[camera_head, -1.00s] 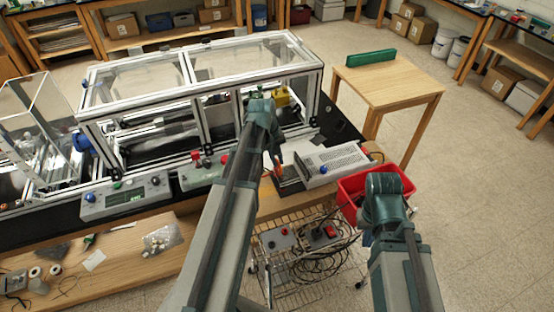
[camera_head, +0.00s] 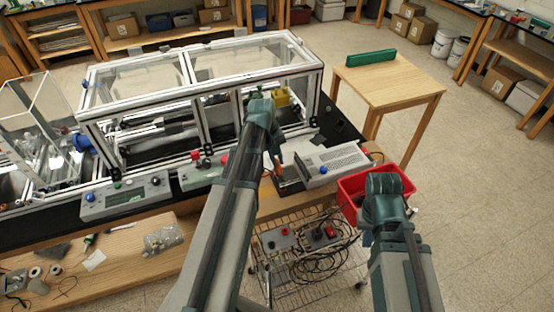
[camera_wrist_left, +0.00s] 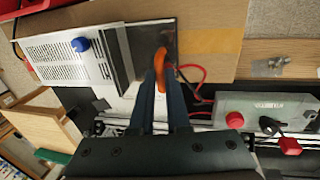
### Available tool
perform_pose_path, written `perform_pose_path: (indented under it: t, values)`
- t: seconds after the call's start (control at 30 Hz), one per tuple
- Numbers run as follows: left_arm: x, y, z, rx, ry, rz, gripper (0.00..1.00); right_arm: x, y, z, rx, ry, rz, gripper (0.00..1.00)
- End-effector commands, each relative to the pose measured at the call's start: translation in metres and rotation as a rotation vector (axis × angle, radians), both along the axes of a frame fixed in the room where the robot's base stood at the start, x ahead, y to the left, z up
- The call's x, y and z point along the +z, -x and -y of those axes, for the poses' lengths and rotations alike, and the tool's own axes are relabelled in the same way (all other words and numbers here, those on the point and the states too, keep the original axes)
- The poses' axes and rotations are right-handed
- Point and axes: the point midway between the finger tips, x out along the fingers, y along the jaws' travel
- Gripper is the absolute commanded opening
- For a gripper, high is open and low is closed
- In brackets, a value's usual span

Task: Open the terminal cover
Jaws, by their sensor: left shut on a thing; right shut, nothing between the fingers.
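The terminal cover (camera_wrist_left: 147,38) looks like a dark grey plate at the end of a white vented box (camera_head: 335,160). The box also shows in the left wrist view (camera_wrist_left: 68,52) with a blue knob. A curved orange piece (camera_wrist_left: 162,58) is at the cover. My left gripper (camera_head: 278,162) is over this end of the box, its fingers together at the orange piece, and it appears shut on the cover there. The fingers hide part of the contact. My right gripper (camera_head: 364,228) is shut and empty by the red bin, mostly hidden by my right arm.
Control panels with knobs (camera_head: 125,199) line the bench's front edge. The framed clear enclosure (camera_head: 200,70) stands behind. Red cables (camera_wrist_left: 200,80) run near my left fingers. A wooden table (camera_head: 395,80) is at the right.

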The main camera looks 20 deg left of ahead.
Motion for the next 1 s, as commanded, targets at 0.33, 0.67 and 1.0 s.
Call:
perform_pose_path:
  t: [0.33,0.67,1.0]
  values:
    - [0.001,0.0,0.0,0.0,-0.003,-0.004,0.0,0.001,0.0,0.0,0.0,0.0,0.0,0.0]
    - [0.017,-0.009,0.007,-0.004,-0.086,-0.086,0.0,0.02,0.0,0.0,-0.003,-0.001,0.0,0.0]
    - [0.038,-0.03,0.027,-0.006,-0.121,-0.122,0.0,0.042,0.0,0.0,-0.004,-0.001,-0.001,0.0]
